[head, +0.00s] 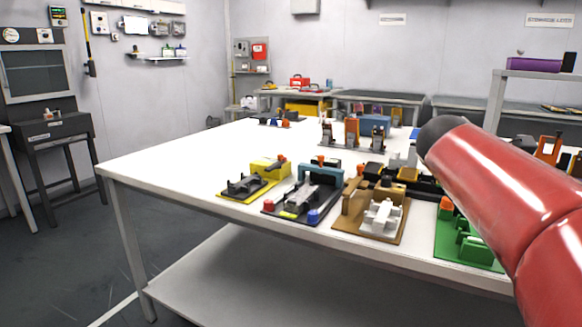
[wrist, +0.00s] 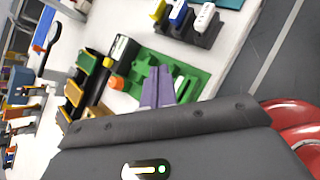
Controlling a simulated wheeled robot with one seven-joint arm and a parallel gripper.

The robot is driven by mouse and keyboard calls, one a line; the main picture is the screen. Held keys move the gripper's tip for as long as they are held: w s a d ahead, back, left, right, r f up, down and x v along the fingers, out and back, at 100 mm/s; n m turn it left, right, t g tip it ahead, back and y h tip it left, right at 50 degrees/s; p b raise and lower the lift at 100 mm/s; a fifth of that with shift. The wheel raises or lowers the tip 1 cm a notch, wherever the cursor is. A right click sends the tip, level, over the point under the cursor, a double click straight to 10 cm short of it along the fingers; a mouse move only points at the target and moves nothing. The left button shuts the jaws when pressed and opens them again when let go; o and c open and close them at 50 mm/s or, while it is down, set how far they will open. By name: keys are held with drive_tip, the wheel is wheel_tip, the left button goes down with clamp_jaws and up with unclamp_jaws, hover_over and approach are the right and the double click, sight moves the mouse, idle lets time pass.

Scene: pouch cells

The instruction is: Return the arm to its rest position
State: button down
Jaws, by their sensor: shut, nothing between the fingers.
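My red arm (head: 490,190) reaches in from the right edge of the head view, over the right end of the white table (head: 160,170). My gripper is outside the head view. In the wrist view the two purple fingers of my gripper (wrist: 160,72) are together with nothing between them. They appear in front of the green fixture (wrist: 190,75); the gap between them cannot be judged. The green fixture also shows in the head view (head: 468,250), partly hidden by my arm.
A yellow fixture (head: 246,194), a black fixture with a blue button (head: 300,205) and a brown fixture (head: 350,222) stand along the table's front. More devices (head: 352,132) stand behind. The table's left part is bare. A grey shelf (head: 496,95) rises at right.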

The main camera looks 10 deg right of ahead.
drive_tip(key=s+a+f+m+t+y, duration=0.1)
drive_tip(key=s+a+f+m+y, duration=0.3)
drive_tip(key=a, duration=0.9)
drive_tip(key=s+a+f+m+t+y, duration=0.1)
drive_tip(key=s+a+f+m+y, duration=0.4)
drive_tip(key=s+a+f+m, duration=0.3)
drive_tip(key=a+f+m, duration=0.4)
drive_tip(key=f+m, duration=0.1)
drive_tip(key=f, duration=0.2)
drive_tip(key=shift+s+a+f+y, duration=0.2)
drive_tip(key=shift+a+y, duration=0.1)
drive_tip(key=shift+a, duration=0.1)
